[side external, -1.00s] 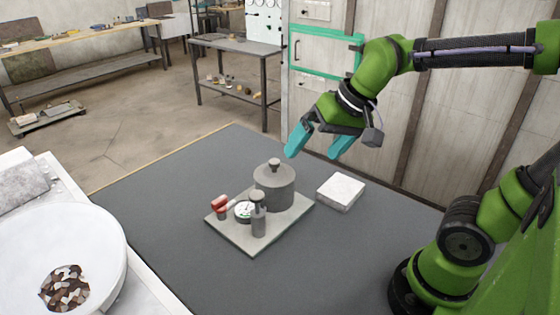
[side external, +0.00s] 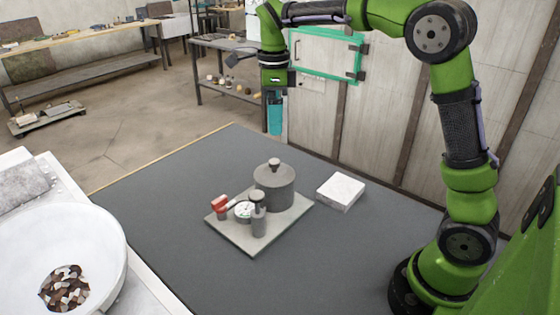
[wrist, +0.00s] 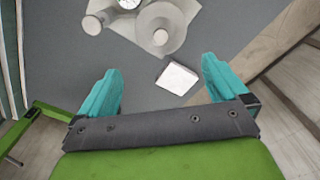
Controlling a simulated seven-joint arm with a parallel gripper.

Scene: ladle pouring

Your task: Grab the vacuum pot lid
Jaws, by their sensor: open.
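The vacuum pot (side external: 274,192) is a grey cylinder on a square base plate. Its lid (side external: 274,172) sits on top with a small grey knob (side external: 274,162). In the wrist view the lid (wrist: 178,28) shows from above at the top, with the knob (wrist: 160,37) pointing towards the camera. My gripper (side external: 275,130) points straight down, above and behind the pot, apart from it. In the wrist view its two teal fingers (wrist: 162,85) are spread wide with nothing between them.
A white block (side external: 340,192) lies right of the pot, and shows between my fingers in the wrist view (wrist: 177,78). The base plate (side external: 240,243) also carries a gauge (side external: 243,211), a red-handled valve (side external: 219,204) and a small grey cylinder (side external: 258,222). A white bowl (side external: 100,235) stands at left.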

